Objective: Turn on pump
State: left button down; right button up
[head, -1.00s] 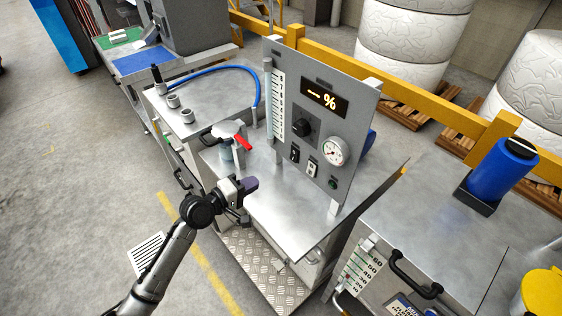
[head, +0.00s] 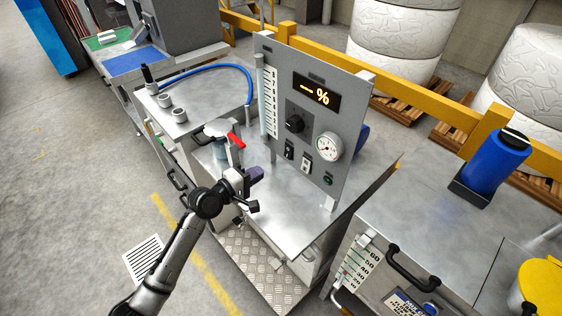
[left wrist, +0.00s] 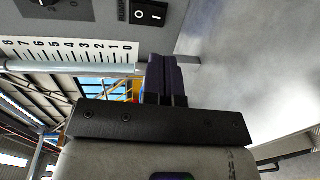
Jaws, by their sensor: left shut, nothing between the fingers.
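The grey control panel (head: 346,112) stands upright on a metal bench (head: 300,218). Low on its face are a dark rocker switch (head: 289,150) and a lighter switch (head: 307,161). A rocker switch (left wrist: 150,14) with I and O marks also shows at the top of the left wrist view. My right gripper is not in view.
The panel carries a percent display (head: 317,92), a knob (head: 295,124), a dial gauge (head: 327,146) and a green lamp or button (head: 328,180). A red-handled valve (head: 236,141) is close to my left gripper. A second cabinet (head: 445,240) stands at right.

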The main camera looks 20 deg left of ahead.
pick_arm(q)
jog(key=b+x, duration=0.2)
jog(key=x, duration=0.8)
jog(key=shift+b, duration=0.3)
jog(key=shift+w+d+f+b, duration=0.1)
jog(key=shift+f+b, duration=0.15)
jog(key=shift+b, duration=0.7)
jog(key=shift+r+p, duration=0.2)
jog(key=shift+p, duration=0.1)
jog(key=shift+s, duration=0.25)
jog(key=p, duration=0.3)
send_near(287, 157)
jog(key=s+a+f, duration=0.2)
jog(key=s+a, duration=0.1)
jog(key=s, duration=0.2)
jog(key=shift+s+f, duration=0.25)
jog(key=shift+f, duration=0.1)
